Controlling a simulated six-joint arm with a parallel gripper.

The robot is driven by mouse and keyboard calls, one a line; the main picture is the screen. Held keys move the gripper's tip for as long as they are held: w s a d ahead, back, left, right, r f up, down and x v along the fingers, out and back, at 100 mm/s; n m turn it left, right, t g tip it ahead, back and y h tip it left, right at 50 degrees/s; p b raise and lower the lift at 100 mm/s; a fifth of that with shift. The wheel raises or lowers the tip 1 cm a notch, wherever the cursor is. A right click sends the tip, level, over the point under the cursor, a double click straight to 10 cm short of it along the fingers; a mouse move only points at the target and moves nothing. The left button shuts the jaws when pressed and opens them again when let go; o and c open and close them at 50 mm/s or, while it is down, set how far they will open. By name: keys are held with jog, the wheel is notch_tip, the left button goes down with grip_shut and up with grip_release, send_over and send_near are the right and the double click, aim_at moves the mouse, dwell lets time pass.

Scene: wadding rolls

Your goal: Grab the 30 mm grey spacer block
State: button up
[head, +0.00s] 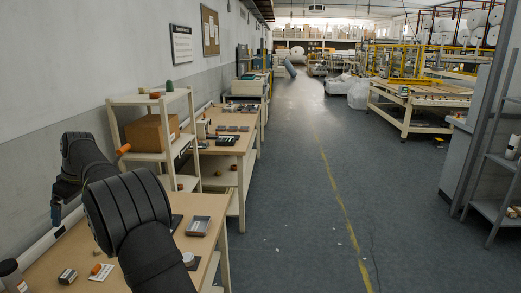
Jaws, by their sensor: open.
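A small grey block-like piece (67,276) sits on the near wooden bench (48,262) at the lower left; it is too small for me to tell whether it is the 30 mm spacer block. My gripper is not in view, and the arm hides part of the bench top.
An orange piece on a white card (101,271) lies right of the grey piece. A shallow grey tray (198,225) lies at the bench's right. A white shelf (147,157) with a cardboard box (152,132) stands behind.

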jog(key=shift+c, duration=0.2)
jog(key=c, duration=0.7)
send_over(71, 275)
jog(key=d, duration=0.3)
notch_tip(71, 275, down, 24)
jog(key=shift+r, duration=0.1)
jog(key=shift+a+x, duration=0.15)
jog(key=shift+x, duration=1.4)
jog(key=shift+a+x, duration=0.15)
jog(key=shift+x, duration=1.4)
